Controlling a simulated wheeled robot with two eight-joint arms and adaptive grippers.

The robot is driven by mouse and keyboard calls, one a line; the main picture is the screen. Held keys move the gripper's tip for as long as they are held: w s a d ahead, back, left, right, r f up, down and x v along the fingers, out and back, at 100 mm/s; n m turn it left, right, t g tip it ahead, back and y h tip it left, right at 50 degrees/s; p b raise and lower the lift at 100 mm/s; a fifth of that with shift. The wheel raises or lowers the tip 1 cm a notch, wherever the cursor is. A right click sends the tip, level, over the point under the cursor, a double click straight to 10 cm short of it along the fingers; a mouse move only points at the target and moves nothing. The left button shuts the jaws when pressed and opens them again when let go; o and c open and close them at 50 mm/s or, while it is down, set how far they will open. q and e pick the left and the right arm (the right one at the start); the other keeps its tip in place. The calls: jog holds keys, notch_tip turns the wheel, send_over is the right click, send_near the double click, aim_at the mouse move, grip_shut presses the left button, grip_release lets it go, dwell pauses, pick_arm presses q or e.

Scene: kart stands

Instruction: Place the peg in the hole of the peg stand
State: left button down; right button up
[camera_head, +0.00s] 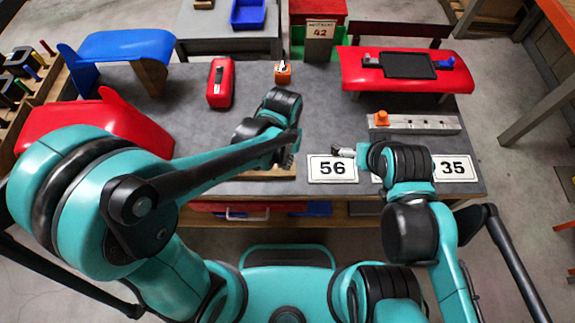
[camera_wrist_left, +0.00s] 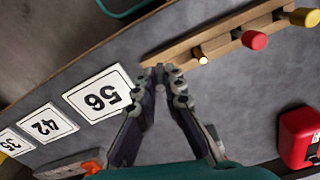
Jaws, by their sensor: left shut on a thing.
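The wooden peg stand (camera_wrist_left: 187,45) is a long strip in the left wrist view. A red-topped peg (camera_wrist_left: 254,41) and a yellow-topped peg (camera_wrist_left: 304,17) are along it, and a small pale round end (camera_wrist_left: 202,60) shows nearer my gripper. In the head view the stand's wooden edge (camera_head: 262,173) shows below my left arm. My left gripper (camera_wrist_left: 160,74) is closed at the stand's left end in the wrist view. What it grips is mostly hidden between the fingertips, and I cannot tell how deep it sits. My right gripper (camera_head: 343,152) is near the 56 card; its jaw opening is unclear.
The 56 card (camera_head: 332,168) and 35 card (camera_head: 454,168) lie on the grey table. A red toolbox (camera_head: 220,82), an orange block (camera_head: 283,72) and a grey stand with an orange cone (camera_head: 423,123) are further back.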

pick_arm(q)
jog(key=shift+w+d+f+b, duration=0.15)
jog(key=shift+w+d+f, duration=0.1)
jog(key=shift+w+f, duration=0.2)
jog(key=shift+w+d+f+b, duration=0.2)
jog(key=shift+w+f, duration=0.15)
jog(key=shift+w, duration=0.2)
notch_tip(320, 180, down, 4)
jog(key=shift+r+b, duration=0.1)
jog(key=shift+b, duration=0.75)
jog(key=shift+r, duration=0.1)
jog(key=shift+s, duration=0.1)
jog(key=shift+f, duration=0.2)
jog(key=c, duration=1.6)
grip_release()
jog(key=shift+r, duration=0.1)
